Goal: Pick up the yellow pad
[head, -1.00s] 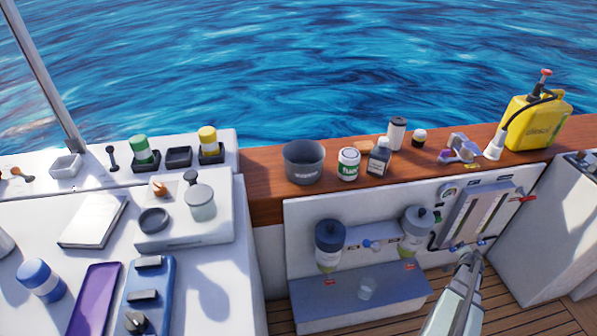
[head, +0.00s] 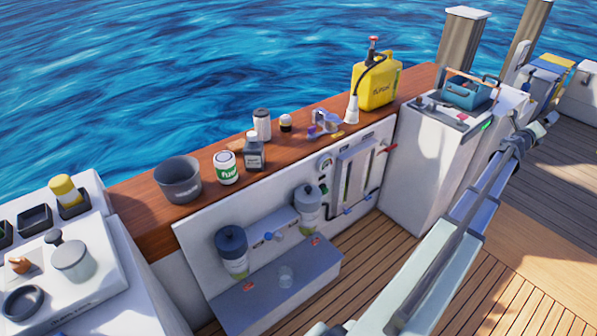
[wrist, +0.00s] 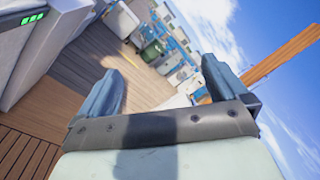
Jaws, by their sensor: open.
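A small flat yellow piece (head: 337,134), perhaps the yellow pad, lies on the wooden ledge beside a grey and purple clamp-like tool (head: 322,122). It is too small to make out well. A flat orange-tan piece (head: 236,146) lies further left on the ledge, partly hidden behind bottles. My gripper (head: 543,124) is far to the right of both, raised near the blue toolbox. In the wrist view my gripper (wrist: 165,68) has its two fingers wide apart with nothing between them. Neither piece can be made out in the wrist view.
A blue toolbox (head: 467,94) sits on a white cabinet (head: 425,150). The wooden deck at right is mostly clear.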

